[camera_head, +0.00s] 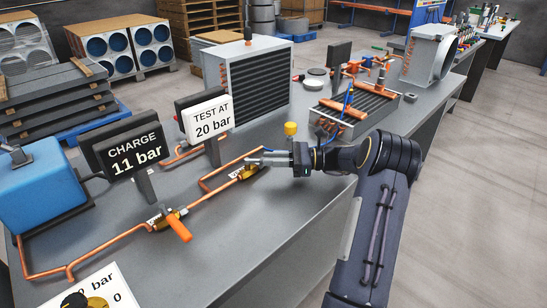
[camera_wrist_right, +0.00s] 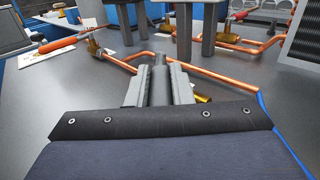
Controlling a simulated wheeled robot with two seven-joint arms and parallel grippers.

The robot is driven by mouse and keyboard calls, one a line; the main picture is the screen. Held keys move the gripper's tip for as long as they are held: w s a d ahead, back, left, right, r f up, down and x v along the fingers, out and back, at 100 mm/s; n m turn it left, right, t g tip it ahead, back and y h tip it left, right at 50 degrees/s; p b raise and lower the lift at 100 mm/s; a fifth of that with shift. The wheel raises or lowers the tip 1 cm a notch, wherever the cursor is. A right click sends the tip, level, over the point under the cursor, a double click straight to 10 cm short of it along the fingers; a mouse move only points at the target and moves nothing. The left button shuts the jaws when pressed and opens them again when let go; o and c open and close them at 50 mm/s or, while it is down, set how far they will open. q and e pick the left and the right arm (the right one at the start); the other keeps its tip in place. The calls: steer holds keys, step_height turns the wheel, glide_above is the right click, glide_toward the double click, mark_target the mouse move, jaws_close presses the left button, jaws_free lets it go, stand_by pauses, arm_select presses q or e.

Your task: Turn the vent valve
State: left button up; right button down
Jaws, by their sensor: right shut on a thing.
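A brass valve (camera_head: 247,172) sits on the copper pipe on the bench, below the "TEST AT 20 bar" sign; its brass body also shows in the right wrist view (camera_wrist_right: 203,97). No label names it as the vent valve. My right gripper (camera_head: 262,157) is at this valve, just above its brass body. In the right wrist view its fingers (camera_wrist_right: 159,75) are shut on a grey bar (camera_wrist_right: 160,88), which looks like the valve's handle. The fingers hide part of it. A second brass valve with an orange handle (camera_head: 179,229) lies further left. My left gripper is not in view.
The "CHARGE 11 bar" sign (camera_head: 136,153) and "TEST AT 20 bar" sign (camera_head: 207,118) stand behind the pipes. A yellow-capped piece (camera_head: 290,129) stands behind my right gripper. A finned unit (camera_head: 246,84) is further back. The bench front (camera_head: 255,235) is clear.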

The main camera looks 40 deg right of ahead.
steer(key=c, duration=1.3)
jaws_free()
steer(key=v, duration=0.7)
steer(key=shift+s+d, duration=0.25)
steer(key=shift+d, duration=0.05)
